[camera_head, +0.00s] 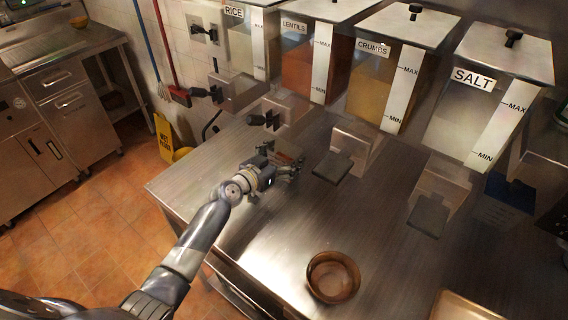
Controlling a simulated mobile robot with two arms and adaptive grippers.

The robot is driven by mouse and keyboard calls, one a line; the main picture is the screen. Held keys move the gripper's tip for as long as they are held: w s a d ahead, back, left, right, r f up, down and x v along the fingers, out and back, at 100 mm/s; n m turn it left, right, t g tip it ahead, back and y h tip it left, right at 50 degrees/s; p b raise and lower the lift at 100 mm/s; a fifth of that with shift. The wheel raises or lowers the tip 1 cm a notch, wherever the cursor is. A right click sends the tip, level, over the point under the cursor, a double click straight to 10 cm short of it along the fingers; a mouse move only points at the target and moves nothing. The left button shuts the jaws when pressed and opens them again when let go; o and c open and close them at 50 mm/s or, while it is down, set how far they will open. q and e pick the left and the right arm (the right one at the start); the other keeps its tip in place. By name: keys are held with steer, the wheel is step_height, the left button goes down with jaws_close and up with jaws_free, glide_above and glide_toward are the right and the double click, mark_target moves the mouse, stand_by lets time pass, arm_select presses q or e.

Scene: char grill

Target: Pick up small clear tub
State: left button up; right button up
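My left gripper (290,167) reaches in from the lower left, low over the steel counter (240,240). Its fingers point right, and their small size and the clutter hide how far apart they are. Just beyond the fingers is a small, see-through, brownish shape (288,149), perhaps the small clear tub. It is partly hidden by the gripper, and I cannot tell whether they touch. A round, see-through amber bowl (333,277) stands apart, nearer the front of the counter. My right gripper is not in view.
Wall dispensers labelled RICE (241,40), LENTILS (311,50), CRUMBS (385,70) and SALT (475,100) line the back. Their metal spouts (352,145) jut over the counter. A tray (465,307) lies at the lower right. The counter's middle is clear.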

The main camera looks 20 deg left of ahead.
arm_select(q)
steer(key=shift+c, duration=1.3)
